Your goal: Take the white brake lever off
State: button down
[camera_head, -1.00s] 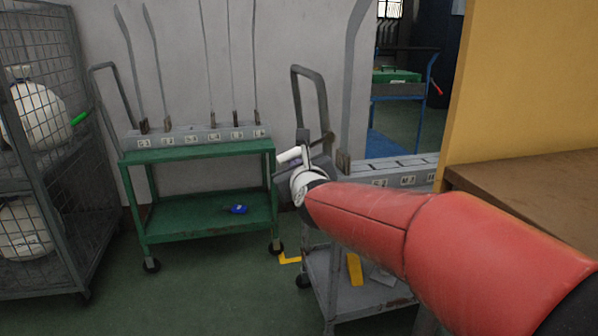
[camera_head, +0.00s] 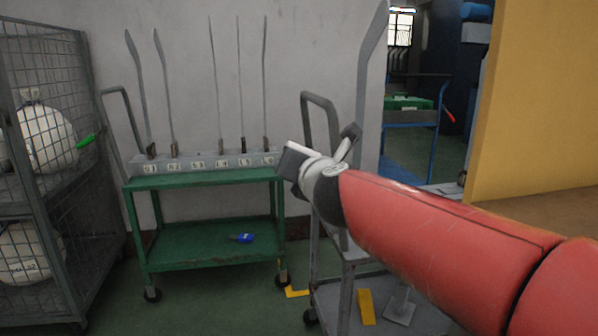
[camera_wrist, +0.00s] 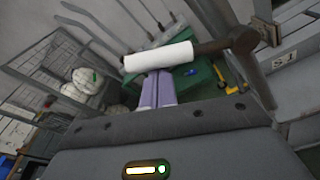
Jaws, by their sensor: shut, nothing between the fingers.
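The white brake lever shows in the wrist view as a white cylindrical grip (camera_wrist: 160,56) on a dark brown arm that runs off to the right. It lies crosswise just past the tips of my gripper (camera_wrist: 157,74). The two pale purple fingers are shut together with nothing between them. I cannot tell whether the tips touch the grip. In the head view my wrist and gripper body are in front of the grey trolley, and I cannot make out the lever clearly there.
A green trolley (camera_head: 210,183) with upright sock boards stands by the wall, a blue item (camera_head: 242,238) on its lower shelf. A grey trolley (camera_head: 345,285) with a yellow wedge (camera_head: 366,307) is below my arm. A mesh cage (camera_head: 60,130) is left, a yellow panel (camera_head: 535,95) right.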

jog(key=shift+d+r, duration=0.15)
jog(key=shift+r, duration=0.3)
dwell(0.3)
jog(key=shift+d+r, duration=0.1)
jog(key=f+p+v, duration=0.1)
jog(key=p+v, duration=0.1)
jog(key=v, duration=0.5)
jog(key=shift+s+r, duration=0.35)
jog(key=shift+r, duration=0.1)
